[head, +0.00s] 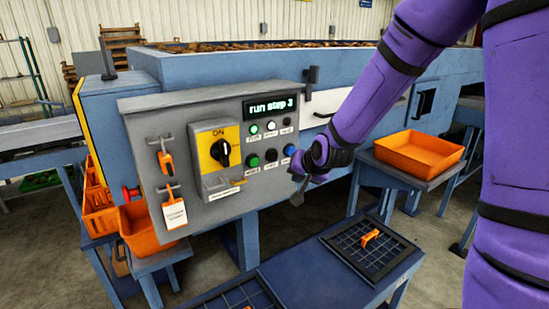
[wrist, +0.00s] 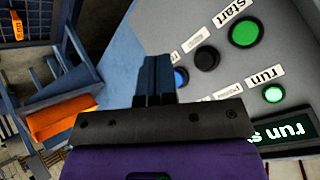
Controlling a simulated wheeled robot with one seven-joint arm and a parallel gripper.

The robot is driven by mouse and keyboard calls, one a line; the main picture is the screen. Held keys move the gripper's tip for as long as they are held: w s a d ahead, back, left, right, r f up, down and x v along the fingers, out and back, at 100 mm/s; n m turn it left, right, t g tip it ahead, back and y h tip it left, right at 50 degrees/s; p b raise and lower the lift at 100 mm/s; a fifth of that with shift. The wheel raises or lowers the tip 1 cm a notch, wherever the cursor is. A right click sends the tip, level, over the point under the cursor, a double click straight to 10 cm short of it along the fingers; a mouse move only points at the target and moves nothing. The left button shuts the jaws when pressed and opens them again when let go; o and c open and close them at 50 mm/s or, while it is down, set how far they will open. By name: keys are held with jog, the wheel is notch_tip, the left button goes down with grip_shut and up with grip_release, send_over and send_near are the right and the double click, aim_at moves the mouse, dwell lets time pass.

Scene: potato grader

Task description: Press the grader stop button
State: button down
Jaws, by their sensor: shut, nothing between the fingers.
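The grey control panel (head: 215,110) carries a lower row of buttons: a green one (head: 253,161), a black one (head: 270,156) and a blue one (head: 289,150). In the wrist view the green button (wrist: 245,32) is labelled "start". The black button (wrist: 206,58) and blue button (wrist: 180,77) follow it; their labels are too small or hidden to read, so I cannot tell which is stop. My gripper (head: 296,197) is shut and empty, just in front of the panel's lower right. Its closed fingertips (wrist: 156,62) show left of the blue button in the wrist view.
An orange tray (head: 420,152) stands right; a low blue table (head: 330,275) is below.

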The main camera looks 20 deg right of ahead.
jog(key=shift+w, duration=0.1)
jog(key=w+a, duration=0.2)
jog(key=w, duration=0.6)
jog(key=shift+a, duration=0.35)
jog(key=shift+w, duration=0.15)
dwell(1.8)
jog(key=shift+w+a, duration=0.15)
jog(key=shift+w, duration=0.2)
jog(key=shift+w+a, duration=0.15)
jog(key=shift+w, duration=0.3)
dwell(0.8)
dwell(0.4)
jog(key=shift+s+d, duration=0.3)
jog(key=shift+s, duration=0.55)
jog(key=shift+s, duration=0.1)
jog(key=shift+s+d, duration=0.25)
jog(key=shift+s, duration=0.5)
jog(key=shift+s+d, duration=0.25)
jog(key=shift+s, duration=0.55)
jog(key=shift+s+d, duration=0.25)
jog(key=shift+s, duration=0.5)
